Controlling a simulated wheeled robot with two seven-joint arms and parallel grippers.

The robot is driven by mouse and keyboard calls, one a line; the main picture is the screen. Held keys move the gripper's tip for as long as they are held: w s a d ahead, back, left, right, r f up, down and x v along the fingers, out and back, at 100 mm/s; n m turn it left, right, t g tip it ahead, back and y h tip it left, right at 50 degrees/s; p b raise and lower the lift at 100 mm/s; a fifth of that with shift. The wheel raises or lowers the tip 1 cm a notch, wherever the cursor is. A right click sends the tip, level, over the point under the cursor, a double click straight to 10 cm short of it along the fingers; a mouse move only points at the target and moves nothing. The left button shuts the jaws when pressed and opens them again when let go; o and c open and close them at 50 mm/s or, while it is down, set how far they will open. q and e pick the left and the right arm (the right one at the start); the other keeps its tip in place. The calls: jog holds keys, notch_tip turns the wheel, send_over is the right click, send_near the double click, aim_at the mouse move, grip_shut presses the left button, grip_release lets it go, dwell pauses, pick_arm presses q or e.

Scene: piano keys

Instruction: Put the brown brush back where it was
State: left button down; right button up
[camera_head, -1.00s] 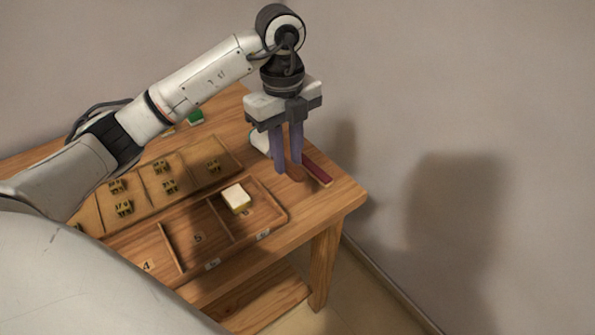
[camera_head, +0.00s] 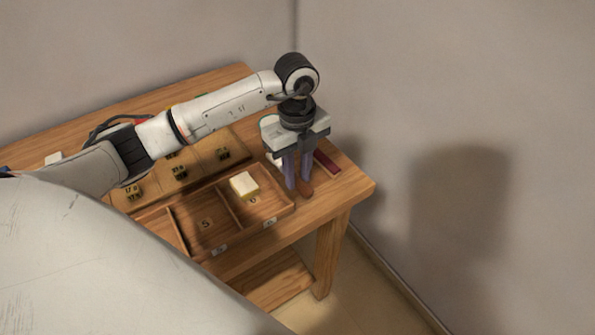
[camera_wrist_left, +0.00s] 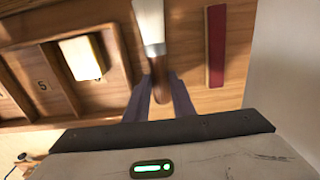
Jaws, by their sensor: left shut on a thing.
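The brush has a brown handle (camera_wrist_left: 159,74) and a pale head (camera_wrist_left: 150,20) in the left wrist view. The head points away from my gripper. In the head view the brown handle end (camera_head: 305,190) shows at my fingertips, near the table's front right corner. My left gripper (camera_head: 298,184) points down and is shut on the brush handle; its purple fingers also show in the left wrist view (camera_wrist_left: 163,95). I cannot tell whether the brush touches the table. My right gripper is not in view.
A dark red bar (camera_head: 327,162) lies just right of the brush. A wooden tray (camera_head: 172,228) with numbered compartments is to the left, with a white-and-yellow block (camera_head: 243,185) in one. The table's right edge is close.

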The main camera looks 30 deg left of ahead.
aim_at(297, 178)
pick_arm(q)
jog(key=c, duration=1.5)
grip_release()
notch_tip(297, 178, up, 12)
jog(key=shift+a+r, duration=0.1)
